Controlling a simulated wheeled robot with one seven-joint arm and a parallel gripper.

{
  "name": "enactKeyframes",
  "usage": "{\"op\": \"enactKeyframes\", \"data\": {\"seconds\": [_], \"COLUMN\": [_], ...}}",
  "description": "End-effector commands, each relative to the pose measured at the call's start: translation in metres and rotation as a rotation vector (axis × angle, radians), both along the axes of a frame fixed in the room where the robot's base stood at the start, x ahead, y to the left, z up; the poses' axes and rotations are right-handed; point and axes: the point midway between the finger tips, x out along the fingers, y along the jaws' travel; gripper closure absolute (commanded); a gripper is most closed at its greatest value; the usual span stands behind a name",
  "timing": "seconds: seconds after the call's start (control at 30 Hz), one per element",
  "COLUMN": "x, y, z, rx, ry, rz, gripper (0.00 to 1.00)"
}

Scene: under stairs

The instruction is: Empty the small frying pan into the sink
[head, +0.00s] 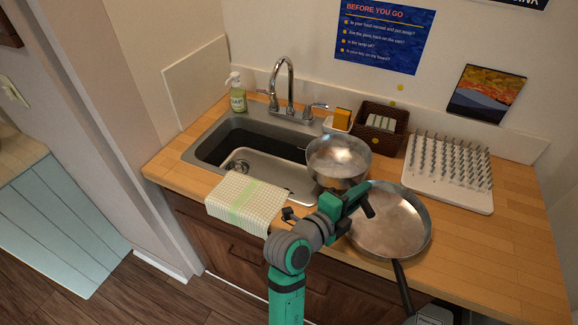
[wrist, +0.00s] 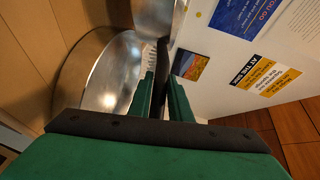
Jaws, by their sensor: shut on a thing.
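My gripper (head: 358,194) is shut on the black handle of the small frying pan (head: 338,157). The pan is silver and is held raised near the right end of the sink (head: 205,150), overlapping it in the head view. In the wrist view the handle lies between my gripper's fingers (wrist: 163,92), and part of the small frying pan (wrist: 153,18) shows at the top. My arm covers part of the handle.
A larger silver pan (head: 385,225) sits on the wooden counter at right, its handle past the front edge. A checked towel (head: 225,192) hangs over the sink's front. The faucet (head: 288,80), soap bottle (head: 237,95), basket (head: 395,116) and white peg rack (head: 430,190) stand behind and right.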

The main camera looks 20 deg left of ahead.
Motion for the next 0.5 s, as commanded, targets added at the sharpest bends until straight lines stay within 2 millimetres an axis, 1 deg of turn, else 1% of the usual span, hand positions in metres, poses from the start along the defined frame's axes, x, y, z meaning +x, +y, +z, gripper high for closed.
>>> {"op": "enactKeyframes", "data": {"seconds": [0.03, 0.17, 0.27, 0.5], "x": [0.0, 0.001, 0.001, 0.001], "y": [-0.011, -0.011, -0.012, -0.012], "z": [0.002, 0.0, 0.003, 0.022], "rx": [0.044, 0.06, 0.059, 0.057], "ry": [-0.005, -0.001, -0.002, -0.005], "rz": [-0.008, -0.006, -0.009, -0.008], "gripper": [1.0, 1.0, 1.0, 1.0]}}
